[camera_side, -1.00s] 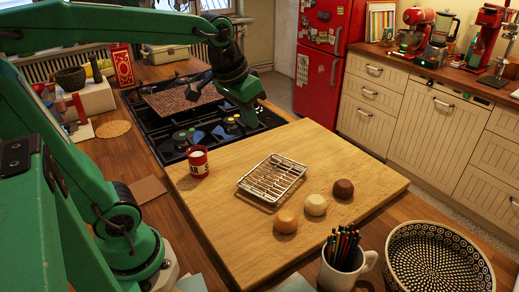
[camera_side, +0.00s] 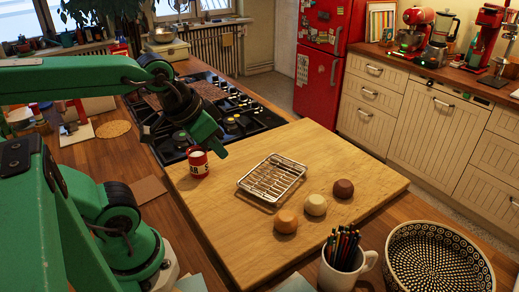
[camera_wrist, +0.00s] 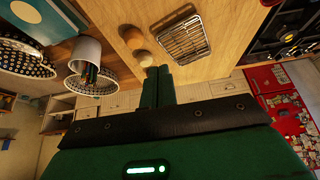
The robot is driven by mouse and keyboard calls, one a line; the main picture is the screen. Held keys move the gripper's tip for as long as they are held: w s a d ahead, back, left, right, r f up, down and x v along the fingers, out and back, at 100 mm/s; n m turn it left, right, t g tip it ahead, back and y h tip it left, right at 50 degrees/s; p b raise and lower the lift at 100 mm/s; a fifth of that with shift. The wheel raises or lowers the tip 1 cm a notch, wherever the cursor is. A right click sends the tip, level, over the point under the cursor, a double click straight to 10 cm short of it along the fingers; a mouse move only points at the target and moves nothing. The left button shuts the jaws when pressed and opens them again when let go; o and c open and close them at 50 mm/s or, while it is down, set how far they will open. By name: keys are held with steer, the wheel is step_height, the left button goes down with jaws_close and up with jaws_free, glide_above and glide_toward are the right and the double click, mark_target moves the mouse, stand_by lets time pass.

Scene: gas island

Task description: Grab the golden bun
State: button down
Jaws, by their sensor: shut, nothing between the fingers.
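The golden bun (camera_side: 286,221) sits on the wooden board, at the front end of a row of buns. A pale bun (camera_side: 315,204) and a dark brown bun (camera_side: 344,188) lie beyond it to the right. In the wrist view, the golden bun (camera_wrist: 133,37) and the pale bun (camera_wrist: 142,58) show just above the fingertips; I cannot make out the dark one there. My gripper (camera_side: 221,153) is shut and empty, in the air near the red and white mug, to the upper left of the buns and apart from them. Its closed fingers (camera_wrist: 158,71) also show in the wrist view.
A wire rack (camera_side: 271,179) lies on the board (camera_side: 235,235) between my gripper and the buns. The red and white mug (camera_side: 198,164) stands at the board's left. A mug of pencils (camera_side: 342,270) and a patterned bowl (camera_side: 438,262) stand at the front right. The stove (camera_side: 240,122) is behind.

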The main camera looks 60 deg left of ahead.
steer(key=c, duration=0.5)
jaws_free()
steer(key=shift+w, duration=0.1)
steer(key=n+g, duration=0.5)
steer(key=n, duration=0.3)
glide_above(286, 216)
step_height(286, 216, down, 12)
steer(key=shift+a+f, duration=0.1)
steer(key=shift+f, duration=0.15)
steer(key=shift+w+f+g, duration=0.1)
steer(key=shift+f+g, duration=0.2)
